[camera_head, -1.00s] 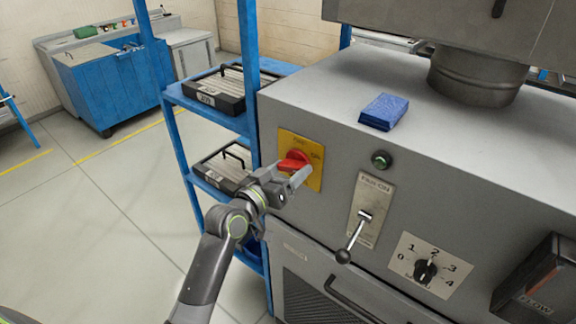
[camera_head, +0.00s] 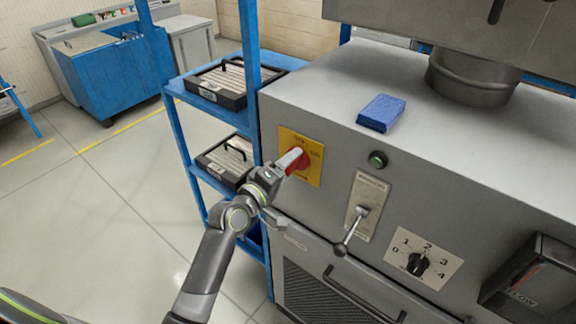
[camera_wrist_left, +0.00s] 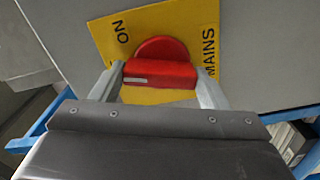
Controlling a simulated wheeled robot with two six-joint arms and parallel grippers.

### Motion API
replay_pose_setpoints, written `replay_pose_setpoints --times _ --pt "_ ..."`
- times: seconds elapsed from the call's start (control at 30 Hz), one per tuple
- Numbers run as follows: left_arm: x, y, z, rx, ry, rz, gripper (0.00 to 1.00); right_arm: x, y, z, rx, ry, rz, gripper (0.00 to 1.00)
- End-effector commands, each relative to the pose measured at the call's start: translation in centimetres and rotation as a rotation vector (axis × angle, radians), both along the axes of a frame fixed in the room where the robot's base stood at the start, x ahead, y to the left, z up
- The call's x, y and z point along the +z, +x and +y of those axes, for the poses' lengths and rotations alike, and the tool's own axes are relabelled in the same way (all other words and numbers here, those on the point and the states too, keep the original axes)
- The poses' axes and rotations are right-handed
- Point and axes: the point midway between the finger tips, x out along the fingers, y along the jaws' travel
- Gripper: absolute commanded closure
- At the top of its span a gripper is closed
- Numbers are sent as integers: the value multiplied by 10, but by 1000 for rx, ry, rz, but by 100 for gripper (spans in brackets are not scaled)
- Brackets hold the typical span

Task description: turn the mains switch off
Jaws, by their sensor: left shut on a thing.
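The red mains switch handle (camera_head: 302,163) sits on a yellow plate (camera_head: 315,178) at the left end of the grey machine's front. My left gripper (camera_head: 291,160) is at the handle, with one pale finger across it in the head view. In the left wrist view the red handle (camera_wrist_left: 160,74) lies between the two fingers, which are shut on it. It lies level across that picture, with a pale mark at its left end. The "MAINS" lettering is to its right and "ON" to its upper left. The plate's lower part is partly hidden by the gripper.
Right of the switch are a green button (camera_head: 377,160), a lever (camera_head: 352,228) and a numbered knob (camera_head: 418,264). A blue shelf rack (camera_head: 247,75) with black trays (camera_head: 225,82) stands close on the left. A blue pad (camera_head: 382,113) lies on top. Floor at left is clear.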

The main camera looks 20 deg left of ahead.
Motion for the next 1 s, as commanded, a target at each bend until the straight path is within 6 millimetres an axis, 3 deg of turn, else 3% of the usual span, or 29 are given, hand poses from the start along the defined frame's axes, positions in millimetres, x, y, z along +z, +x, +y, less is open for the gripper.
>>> replay_pose_setpoints --times 0.43,1.0 --pt "-1 0 1 1 -248 92 55 0 0 0 0 0 0 100" --pt "-1 0 1 0 -301 113 55 0 0 0 0 0 0 100"
